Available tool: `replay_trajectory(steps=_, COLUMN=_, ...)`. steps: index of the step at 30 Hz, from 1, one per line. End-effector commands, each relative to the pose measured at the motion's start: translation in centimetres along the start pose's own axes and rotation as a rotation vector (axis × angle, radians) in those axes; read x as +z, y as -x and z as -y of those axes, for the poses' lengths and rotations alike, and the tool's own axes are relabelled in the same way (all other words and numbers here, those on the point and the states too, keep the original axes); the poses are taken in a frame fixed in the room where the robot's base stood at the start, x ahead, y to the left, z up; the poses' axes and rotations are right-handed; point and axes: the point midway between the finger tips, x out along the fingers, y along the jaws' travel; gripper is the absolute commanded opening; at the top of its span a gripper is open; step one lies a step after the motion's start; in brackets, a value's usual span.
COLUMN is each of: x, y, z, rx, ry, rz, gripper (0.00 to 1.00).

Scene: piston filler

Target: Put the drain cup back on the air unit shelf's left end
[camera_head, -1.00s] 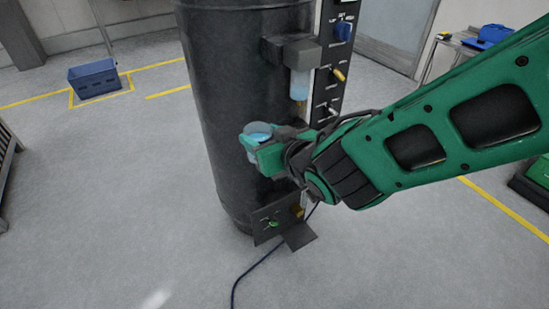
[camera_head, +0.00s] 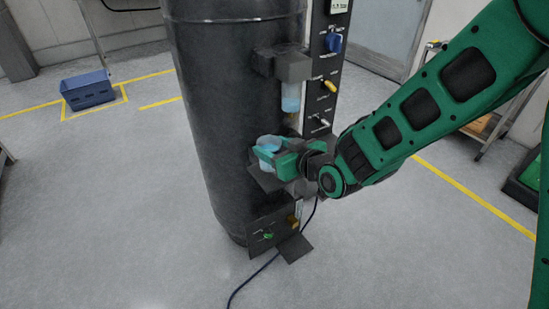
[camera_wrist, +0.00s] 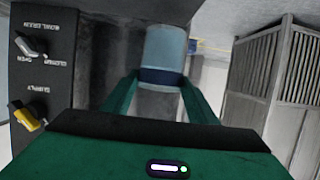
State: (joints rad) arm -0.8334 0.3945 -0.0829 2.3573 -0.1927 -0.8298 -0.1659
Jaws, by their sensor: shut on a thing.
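The drain cup (camera_head: 268,143) is a pale blue, see-through cup at the front of the black tank. My gripper (camera_head: 272,156) is shut on it, with a green finger on either side. In the wrist view the cup (camera_wrist: 164,48) stands between the fingers, with a dark blue band (camera_wrist: 162,77) around it. A dark shelf plate (camera_head: 262,181) shows just below the gripper in the head view, partly hidden by it. I cannot tell whether the cup touches the shelf. The air unit (camera_head: 285,65) with its hanging clear bowl (camera_head: 291,97) is above the gripper.
The black tank (camera_head: 215,120) stands close behind the cup. A panel (camera_head: 330,75) with blue and yellow valve handles rises at its right. A lower panel (camera_head: 268,232) with a green knob is below. A cable (camera_head: 255,275) runs over the open floor. A blue bin (camera_head: 87,92) is far left.

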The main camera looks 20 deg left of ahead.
Motion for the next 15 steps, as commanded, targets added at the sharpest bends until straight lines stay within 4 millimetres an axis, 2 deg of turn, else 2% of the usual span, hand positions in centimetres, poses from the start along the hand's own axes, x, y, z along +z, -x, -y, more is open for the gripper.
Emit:
replay_trajectory(steps=9, x=3.4, y=-1.2, z=0.0, rx=0.001, ry=0.000, rz=0.005, gripper=0.26)
replay_trajectory(steps=15, x=3.7, y=-1.3, z=0.0, rx=0.002, ry=0.000, rz=0.001, gripper=0.26)
